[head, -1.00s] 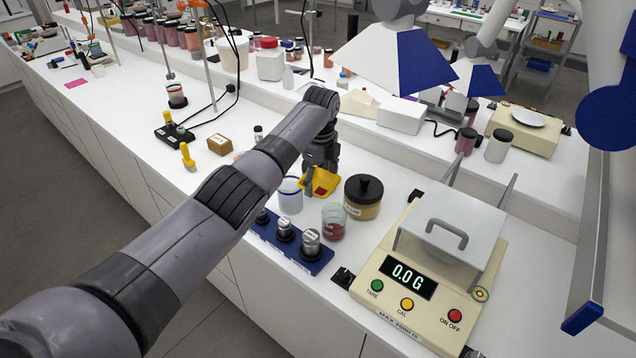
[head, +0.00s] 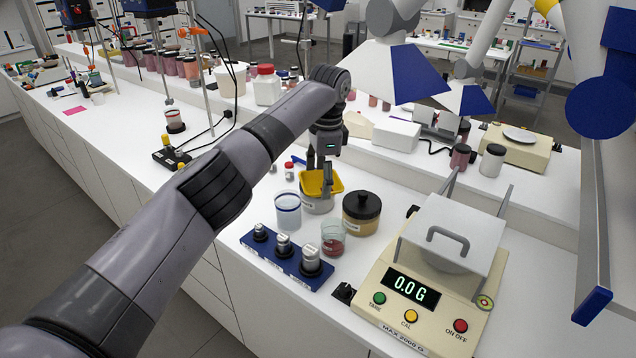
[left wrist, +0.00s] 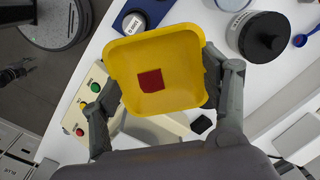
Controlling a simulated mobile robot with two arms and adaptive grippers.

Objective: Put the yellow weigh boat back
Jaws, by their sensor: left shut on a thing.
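The yellow weigh boat (head: 336,185) is held between the fingers of my left gripper (head: 320,174), above the counter behind the black-lidded jar (head: 361,213). It looks about level in the head view. In the left wrist view the boat (left wrist: 185,58) fills the middle, with a finger of my gripper (left wrist: 160,98) on either side and a dark red patch on its floor. A grey labelled pot (head: 317,205) shows directly below the boat in the head view; whether they touch I cannot tell.
A blue rack of weights (head: 262,256), a clear beaker (head: 288,212) and a glass with red powder (head: 333,238) stand close in front. The balance (head: 400,327), reading 0.0 G, stands to the right. White counter is free behind the black-lidded jar.

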